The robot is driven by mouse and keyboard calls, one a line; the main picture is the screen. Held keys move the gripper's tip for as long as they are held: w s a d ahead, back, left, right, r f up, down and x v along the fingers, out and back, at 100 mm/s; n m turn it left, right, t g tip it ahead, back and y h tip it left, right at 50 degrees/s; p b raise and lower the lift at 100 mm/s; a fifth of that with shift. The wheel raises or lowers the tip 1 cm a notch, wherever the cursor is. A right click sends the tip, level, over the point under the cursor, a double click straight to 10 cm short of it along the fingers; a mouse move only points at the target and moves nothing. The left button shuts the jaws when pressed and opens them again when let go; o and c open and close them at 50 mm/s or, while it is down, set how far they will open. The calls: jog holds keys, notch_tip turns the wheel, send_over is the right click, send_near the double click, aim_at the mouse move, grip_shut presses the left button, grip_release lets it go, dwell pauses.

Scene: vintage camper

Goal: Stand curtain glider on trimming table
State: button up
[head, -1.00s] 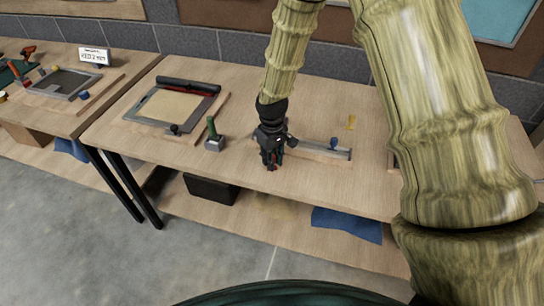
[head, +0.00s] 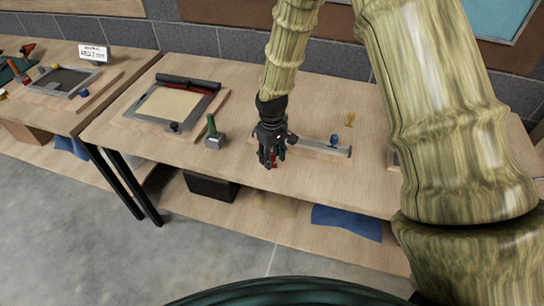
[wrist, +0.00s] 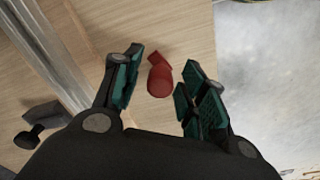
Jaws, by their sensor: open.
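A small red piece (wrist: 159,80), which looks like the curtain glider, is on the pale wooden table top (wrist: 185,30). It has a rounded body with a smaller angled part at one end. It appears to lie on its side. My gripper (wrist: 160,62) is open above the table, with one finger on each side of the red piece and gaps visible between. In the head view my gripper (head: 270,162) is near the front edge of the middle table (head: 235,107), and the red piece is mostly hidden behind the fingers.
A framed board (head: 170,107) lies farther left. A yellow piece (head: 350,120) is behind the rail.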

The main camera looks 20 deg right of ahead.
aim_at(272, 154)
notch_tip(272, 154, up, 12)
jog(key=b, duration=0.3)
dwell(0.4)
